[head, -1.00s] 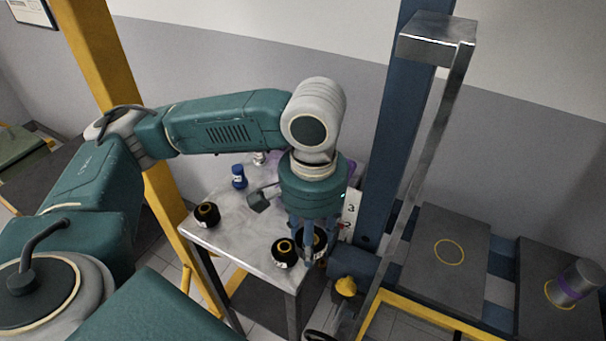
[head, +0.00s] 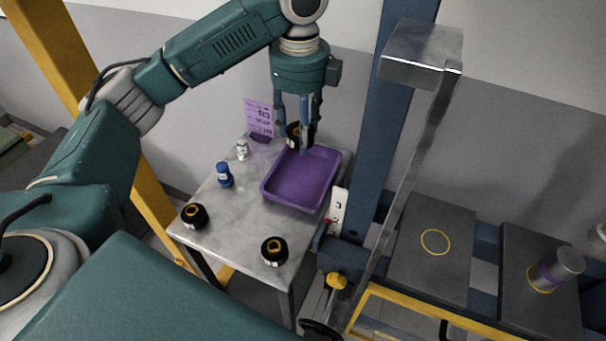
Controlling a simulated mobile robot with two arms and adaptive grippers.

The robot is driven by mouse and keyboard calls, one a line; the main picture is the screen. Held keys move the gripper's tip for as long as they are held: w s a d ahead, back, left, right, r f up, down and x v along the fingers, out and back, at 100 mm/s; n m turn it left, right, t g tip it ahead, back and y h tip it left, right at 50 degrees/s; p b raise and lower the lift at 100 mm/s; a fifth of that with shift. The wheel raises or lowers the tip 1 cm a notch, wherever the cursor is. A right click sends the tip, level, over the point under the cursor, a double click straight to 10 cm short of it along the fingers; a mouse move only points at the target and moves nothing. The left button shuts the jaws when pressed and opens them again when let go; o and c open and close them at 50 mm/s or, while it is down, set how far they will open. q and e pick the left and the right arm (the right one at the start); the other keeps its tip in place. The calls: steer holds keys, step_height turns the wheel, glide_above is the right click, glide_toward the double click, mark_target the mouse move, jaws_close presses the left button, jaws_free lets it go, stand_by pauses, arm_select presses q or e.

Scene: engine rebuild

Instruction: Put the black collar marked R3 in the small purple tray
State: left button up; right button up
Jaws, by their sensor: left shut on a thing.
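My left gripper (head: 298,132) points down and is shut on a black collar (head: 293,136) with a tan bore. It holds the collar over the back left edge of the purple tray (head: 268,196), and the fingers partly hide it. I cannot read a mark on this collar. The tray is empty on the table. Two similar black collars stand on the table, one at the left (head: 194,215) and one near the front corner (head: 274,250). Their marks are too small to read. My right gripper is not in view.
A blue bottle (head: 224,175) and a small silver part (head: 243,149) stand left of the tray on the grey table (head: 232,228). A purple sign (head: 259,116) stands behind. A blue post (head: 375,130) and a metal frame (head: 421,150) rise at the right.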

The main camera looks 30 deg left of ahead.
arm_select(q)
steer(key=m, duration=0.1)
steer(key=w+a+r+m, duration=0.1)
steer(key=m, duration=0.1)
steer(key=shift+w+r, duration=0.15)
steer(key=shift+r, duration=0.05)
steer(key=shift+w+a+r+m+p, duration=0.2)
steer(key=shift+a+m+p, duration=0.1)
steer(key=shift+m, duration=0.5)
steer(key=shift+f, duration=0.2)
steer(key=p, duration=0.3)
glide_above(298, 186)
steer(key=shift+m, duration=0.3)
step_height(298, 186, down, 14)
steer(key=shift+f, duration=0.15)
step_height(298, 186, down, 5)
steer(key=shift+r+p, duration=0.2)
steer(key=shift+p, duration=0.1)
steer(key=shift+w+f, duration=0.1)
steer(key=shift+f, duration=0.25)
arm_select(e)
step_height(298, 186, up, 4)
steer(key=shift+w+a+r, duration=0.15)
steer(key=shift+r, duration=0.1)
arm_select(q)
steer(key=o, duration=1.6)
steer(key=shift+f, duration=0.15)
